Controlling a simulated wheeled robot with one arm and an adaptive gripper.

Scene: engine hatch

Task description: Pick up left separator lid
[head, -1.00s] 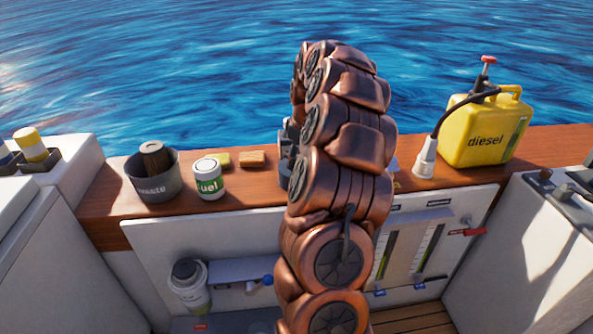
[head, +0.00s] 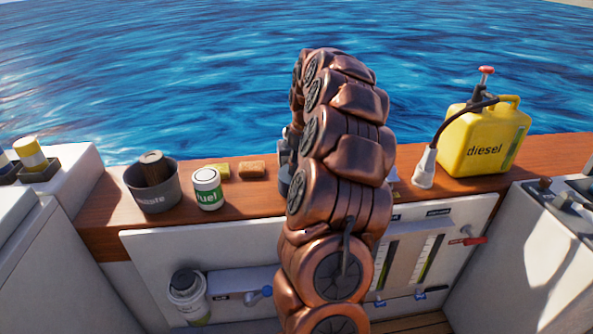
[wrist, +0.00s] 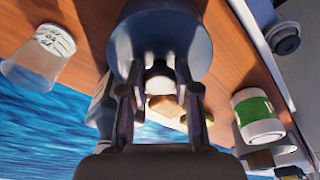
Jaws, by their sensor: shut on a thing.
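My gripper (wrist: 160,85) shows in the wrist view, with its fingers shut around the knob of a round blue-grey lid (wrist: 145,35), apparently the separator lid. The lid is at the top centre, above the wooden worktop. In the head view my copper-coloured arm hides the gripper and most of what it holds. The left separator (head: 188,298) is a pale cylinder with a dark top ring, on the panel at lower left. It also shows at the upper right of the wrist view (wrist: 284,40). I cannot tell whether its top is open.
A white-labelled cup (wrist: 38,60) shows in the wrist view. The sea lies beyond.

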